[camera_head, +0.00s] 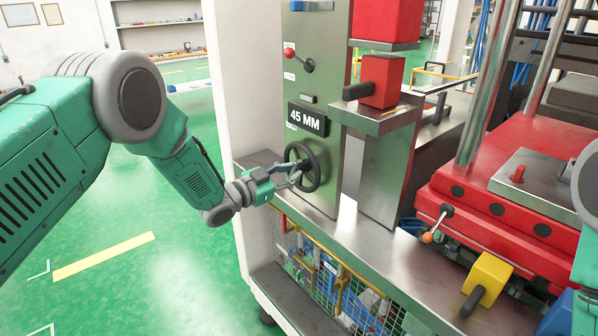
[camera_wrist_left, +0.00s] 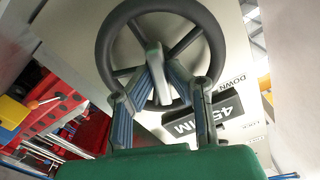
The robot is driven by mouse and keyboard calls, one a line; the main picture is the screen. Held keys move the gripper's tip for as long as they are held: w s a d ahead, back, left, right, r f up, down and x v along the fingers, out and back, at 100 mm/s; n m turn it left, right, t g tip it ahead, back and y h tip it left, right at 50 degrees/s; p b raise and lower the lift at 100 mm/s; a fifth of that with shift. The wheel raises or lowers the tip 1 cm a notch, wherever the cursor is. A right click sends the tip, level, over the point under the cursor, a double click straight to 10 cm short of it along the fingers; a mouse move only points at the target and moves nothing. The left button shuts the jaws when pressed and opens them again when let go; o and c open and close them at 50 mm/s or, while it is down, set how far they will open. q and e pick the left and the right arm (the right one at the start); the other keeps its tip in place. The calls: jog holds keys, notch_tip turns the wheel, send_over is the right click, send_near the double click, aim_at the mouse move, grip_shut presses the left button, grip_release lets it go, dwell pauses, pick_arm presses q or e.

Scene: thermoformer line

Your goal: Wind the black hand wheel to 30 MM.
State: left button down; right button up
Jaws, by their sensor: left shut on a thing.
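The black hand wheel (camera_head: 312,167) is mounted on the grey-green panel, below a black display (camera_head: 307,120) that reads 45 MM. My left gripper (camera_head: 292,178) reaches the wheel from the left. In the left wrist view the wheel (camera_wrist_left: 104,50) fills the upper middle, and the fingers (camera_wrist_left: 165,85) are shut around a part at its lower rim, seemingly the grey handle (camera_wrist_left: 157,62). The display (camera_wrist_left: 205,122) shows at an angle beside the right finger. My right gripper is not in view; only part of my right arm shows at the right edge.
A red-knobbed lever (camera_head: 299,58) sits above the display. A red block (camera_head: 381,80) with a black handle stands right of the panel. The red machine bed (camera_head: 500,220), an orange-tipped lever (camera_head: 436,226) and a yellow block (camera_head: 488,277) are at the right. Green floor lies open at left.

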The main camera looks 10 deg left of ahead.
pick_arm(q)
jog(key=shift+s+f+n, duration=0.1)
jog(key=shift+f+n, duration=0.1)
jog(key=shift+n, duration=0.8)
jog(key=shift+n+p, duration=0.3)
jog(key=shift+n, duration=0.6)
jog(key=shift+d+n, duration=0.1)
jog(key=shift+n, duration=0.4)
jog(key=shift+n, duration=1.2)
jog(key=c, duration=1.5)
grip_release()
jog(key=shift+o, duration=0.2)
jog(key=shift+r, duration=0.1)
